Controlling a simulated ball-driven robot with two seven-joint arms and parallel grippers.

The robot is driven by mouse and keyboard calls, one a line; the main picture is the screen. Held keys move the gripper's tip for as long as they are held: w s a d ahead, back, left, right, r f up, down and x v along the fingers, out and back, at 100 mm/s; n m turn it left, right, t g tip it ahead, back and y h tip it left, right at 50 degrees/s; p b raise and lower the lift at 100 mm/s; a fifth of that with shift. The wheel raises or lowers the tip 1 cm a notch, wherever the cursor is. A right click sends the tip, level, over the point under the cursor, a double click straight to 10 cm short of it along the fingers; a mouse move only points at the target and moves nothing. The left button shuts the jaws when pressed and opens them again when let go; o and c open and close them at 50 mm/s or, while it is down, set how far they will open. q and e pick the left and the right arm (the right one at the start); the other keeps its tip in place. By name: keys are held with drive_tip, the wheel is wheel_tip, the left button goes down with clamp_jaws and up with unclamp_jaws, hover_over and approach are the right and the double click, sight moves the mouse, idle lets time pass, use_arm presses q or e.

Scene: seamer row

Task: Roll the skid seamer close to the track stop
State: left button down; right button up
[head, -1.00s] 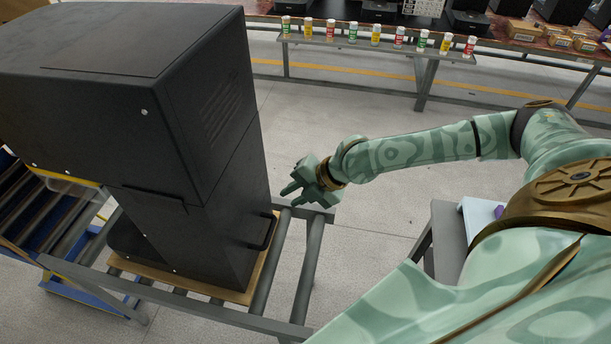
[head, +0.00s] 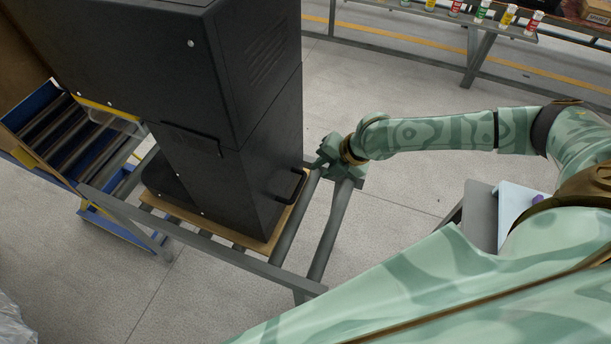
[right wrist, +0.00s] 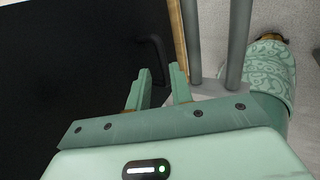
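The skid seamer (head: 225,110) is a tall black machine standing upright on a wooden skid (head: 262,244) on the grey roller track (head: 335,215). A black bar handle (head: 287,190) is on its right side. My right gripper (head: 322,160) is at the track's far right corner, near the seamer's side. In the right wrist view its two fingers (right wrist: 160,78) are apart with nothing between them. The handle (right wrist: 160,52) lies just beyond the fingertips there, and the skid's edge (right wrist: 178,40) is beside it. I cannot make out a track stop for certain. My left gripper is out of view.
A blue-framed roller cart (head: 62,135) stands left of the track. A grey stand (head: 478,215) with a pale blue item is at the right. A bench with several small cans (head: 482,12) is at the back. Floor between track and bench is clear.

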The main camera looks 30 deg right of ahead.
sight(304, 179)
drive_tip(key=b+x, duration=0.2)
drive_tip(key=x, duration=0.8)
drive_tip(key=shift+w+a+f, duration=0.1)
drive_tip(key=shift+w+f, duration=0.1)
clamp_jaws()
idle(1.0)
drive_tip(key=shift+o, duration=2)
unclamp_jaws()
